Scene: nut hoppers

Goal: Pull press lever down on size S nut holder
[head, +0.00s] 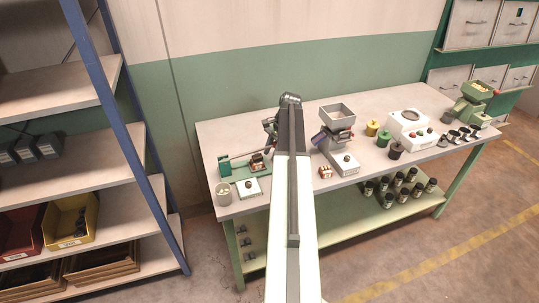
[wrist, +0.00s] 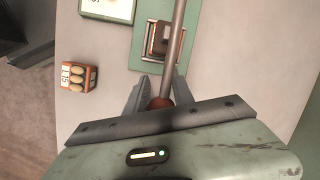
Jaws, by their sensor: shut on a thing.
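The press (head: 226,171) has a green base and stands at the left end of the workbench. A nut holder (head: 257,163) sits on it, and shows in the wrist view as a brown and dark block (wrist: 160,40) on the green base plate. I cannot read a size on it. The press lever (wrist: 176,45) is a metal rod crossing over the holder and ending in a reddish-brown knob (wrist: 160,102). My gripper (wrist: 157,92) has its fingers either side of the lever end and is shut on it. In the head view the arm hides most of the gripper and lever.
A white button box (head: 250,188) and a pale cup (head: 223,194) stand by the press. A loose orange nut holder (head: 325,172) lies near the front edge; it also shows in the wrist view (wrist: 77,74). A grey hopper (head: 337,118) stands to the right. Blue-framed shelves (head: 135,120) are at left.

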